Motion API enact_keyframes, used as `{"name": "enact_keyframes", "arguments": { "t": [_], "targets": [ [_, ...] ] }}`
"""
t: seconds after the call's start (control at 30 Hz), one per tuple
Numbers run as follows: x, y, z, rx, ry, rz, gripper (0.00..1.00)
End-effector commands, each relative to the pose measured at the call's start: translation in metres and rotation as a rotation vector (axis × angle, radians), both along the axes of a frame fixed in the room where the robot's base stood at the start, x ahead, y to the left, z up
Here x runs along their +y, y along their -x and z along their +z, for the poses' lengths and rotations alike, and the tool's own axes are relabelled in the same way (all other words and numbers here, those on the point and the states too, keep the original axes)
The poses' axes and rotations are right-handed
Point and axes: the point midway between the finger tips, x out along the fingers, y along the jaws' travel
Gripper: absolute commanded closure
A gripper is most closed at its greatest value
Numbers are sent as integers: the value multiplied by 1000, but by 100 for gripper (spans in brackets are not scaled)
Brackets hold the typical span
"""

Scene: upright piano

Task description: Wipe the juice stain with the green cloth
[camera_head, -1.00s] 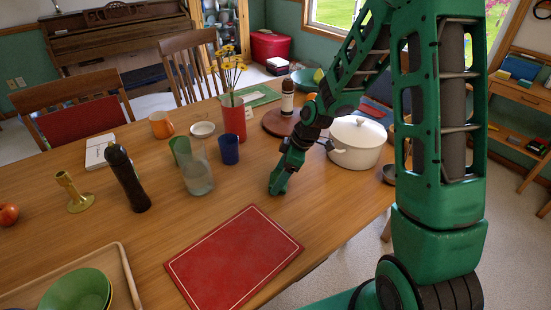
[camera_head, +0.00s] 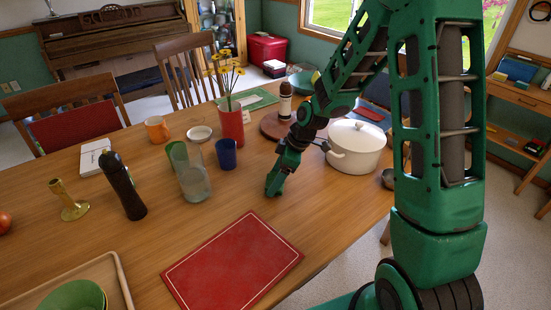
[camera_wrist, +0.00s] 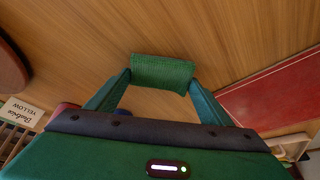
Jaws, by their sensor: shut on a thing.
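My gripper (camera_head: 273,188) is low over the wooden table (camera_head: 205,222), between the blue cup and the white pot. In the wrist view, my gripper (camera_wrist: 160,78) is shut on the green cloth (camera_wrist: 162,72), a small folded piece held between the fingertips. The cloth is at or close to the table surface; I cannot tell if it touches. In the head view the cloth cannot be told apart from my green gripper. No juice stain can be made out on the bare wood in either view.
A red placemat (camera_head: 232,262) lies in front of my gripper. A blue cup (camera_head: 226,154), a clear glass pitcher (camera_head: 194,180) and a red vase (camera_head: 230,122) with yellow flowers stand to its left. A white lidded pot (camera_head: 356,150) stands close on its right.

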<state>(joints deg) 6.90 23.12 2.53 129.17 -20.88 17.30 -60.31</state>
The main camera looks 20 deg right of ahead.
Motion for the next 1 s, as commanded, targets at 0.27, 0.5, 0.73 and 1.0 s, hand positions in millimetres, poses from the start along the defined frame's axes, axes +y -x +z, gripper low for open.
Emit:
{"name": "enact_keyframes", "arguments": {
  "t": [0.27,0.5,0.73,1.0],
  "targets": [
    [-1,-1,22,-3,-1,-2,44],
    [-1,-1,44,-3,0,-2,44],
    [2,0,62,-1,0,3,44],
    [6,0,67,1,0,9,44]
  ]
}}
